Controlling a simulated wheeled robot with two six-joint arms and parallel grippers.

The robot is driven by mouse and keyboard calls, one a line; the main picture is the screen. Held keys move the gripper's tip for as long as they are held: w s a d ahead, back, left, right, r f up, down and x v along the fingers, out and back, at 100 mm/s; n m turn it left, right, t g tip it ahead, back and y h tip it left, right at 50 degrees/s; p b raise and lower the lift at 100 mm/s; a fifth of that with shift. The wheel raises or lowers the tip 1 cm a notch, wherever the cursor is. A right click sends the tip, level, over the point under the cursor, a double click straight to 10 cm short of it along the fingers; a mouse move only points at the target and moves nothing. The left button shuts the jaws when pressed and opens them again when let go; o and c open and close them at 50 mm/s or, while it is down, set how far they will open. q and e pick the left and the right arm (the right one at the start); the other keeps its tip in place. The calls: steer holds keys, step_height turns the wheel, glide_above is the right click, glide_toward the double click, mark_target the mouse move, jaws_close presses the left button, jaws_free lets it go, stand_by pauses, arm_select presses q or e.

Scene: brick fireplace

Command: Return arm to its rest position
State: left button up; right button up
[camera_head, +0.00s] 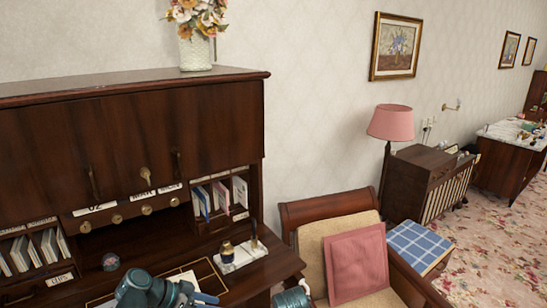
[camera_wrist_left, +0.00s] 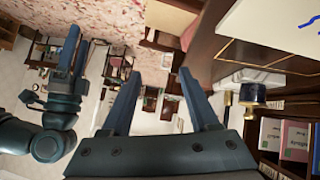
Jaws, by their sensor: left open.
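My left gripper (camera_wrist_left: 158,76) is open in the left wrist view, with its two blue-grey fingers spread and nothing between them. Part of my left arm shows at the bottom of the head view, in front of the dark wooden desk (camera_head: 145,112). My right gripper (camera_wrist_left: 74,62) shows at the left of the left wrist view, apart from the left one. Its fingers are seen from the side, so its opening is unclear. Part of my right arm shows at the bottom edge of the head view.
The pen stand (camera_head: 241,254) with ink bottle and a paper lie on the desktop near my left arm. An armchair (camera_head: 286,216) with a pink cushion (camera_head: 357,263) stands right of the desk. A flower vase (camera_head: 195,53) stands on top. Patterned floor (camera_head: 490,250) is clear at right.

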arm_select(q)
steer(key=s+d+f+n+g+y, duration=0.4)
steer(key=s+d+f+n+y, duration=0.2)
steer(key=s+d+f+y, duration=0.2)
steer(key=shift+s+d+f+y, duration=0.3)
steer(key=shift+s+d+y, duration=0.75)
steer(key=shift+s+y, duration=0.4)
